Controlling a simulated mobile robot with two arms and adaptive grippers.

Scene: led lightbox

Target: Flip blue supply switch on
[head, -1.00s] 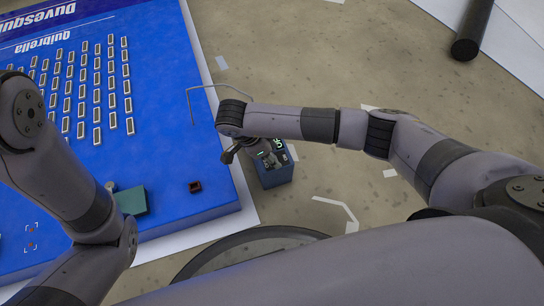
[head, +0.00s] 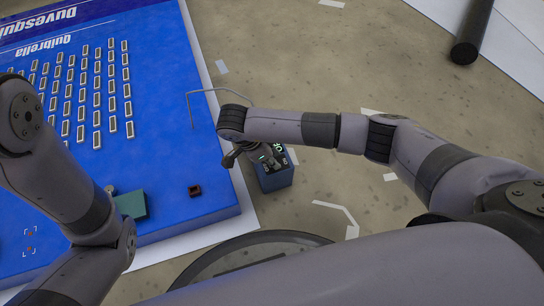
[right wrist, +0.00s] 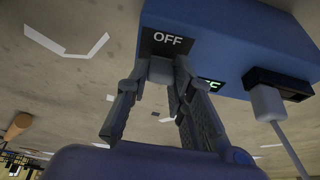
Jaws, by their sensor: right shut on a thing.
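The blue supply (head: 275,180) is a small blue box on the floor beside the big blue panel. In the right wrist view its face (right wrist: 235,30) carries a black OFF label (right wrist: 167,41), a partly hidden green display (right wrist: 209,84) and a socket with a plugged-in cable. My right gripper (head: 260,156) is at the box. In the right wrist view its fingers (right wrist: 160,75) are shut on a grey switch lever (right wrist: 160,70) just below the OFF label. The fingers partly cover the lever, so its exact position is hard to tell. My left gripper is out of view.
The big blue panel (head: 165,165) with rows of small LED pieces (head: 112,92) lies at the left on a white sheet. A green block (head: 130,203) and a small dark red box (head: 195,190) sit on it. A thin cable (head: 188,105) arches over its edge. Bare floor lies right of the box.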

